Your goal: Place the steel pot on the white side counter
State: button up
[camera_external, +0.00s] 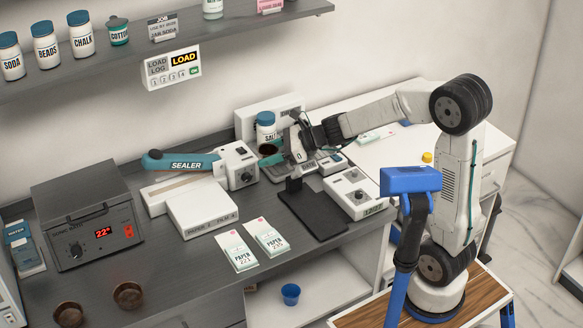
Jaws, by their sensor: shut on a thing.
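My gripper (273,153) reaches left from the arm over the back of the grey counter. It is shut on a small, dark, round pot, the steel pot (267,149), in front of the blue-lidded salt jar (266,125). The pot looks brownish inside, and its lower part is hard to make out behind the gripper. I cannot tell whether it touches the things below. The white side counter (400,155) is at the right, partly behind my arm, with open surface and a green-and-white packet on it.
A white box (268,112) is behind the jar. Two brown pots (128,295) sit at the front left. A shelf of jars (160,45) hangs above.

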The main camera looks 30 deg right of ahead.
jog(key=w+d+m+t+h, duration=0.1)
jog(key=w+d+m+t, duration=0.15)
jog(key=d, duration=1.15)
jog(key=m+t+h, duration=0.4)
jog(key=m+h, duration=0.2)
send_over(396, 173)
jog(key=shift+n+g, duration=0.25)
jog(key=shift+g, duration=0.1)
notch_tip(396, 173, down, 15)
jog(key=shift+d+f, duration=0.1)
jog(key=shift+f, duration=2.05)
jog(key=shift+f, duration=0.2)
jog(key=o, duration=1)
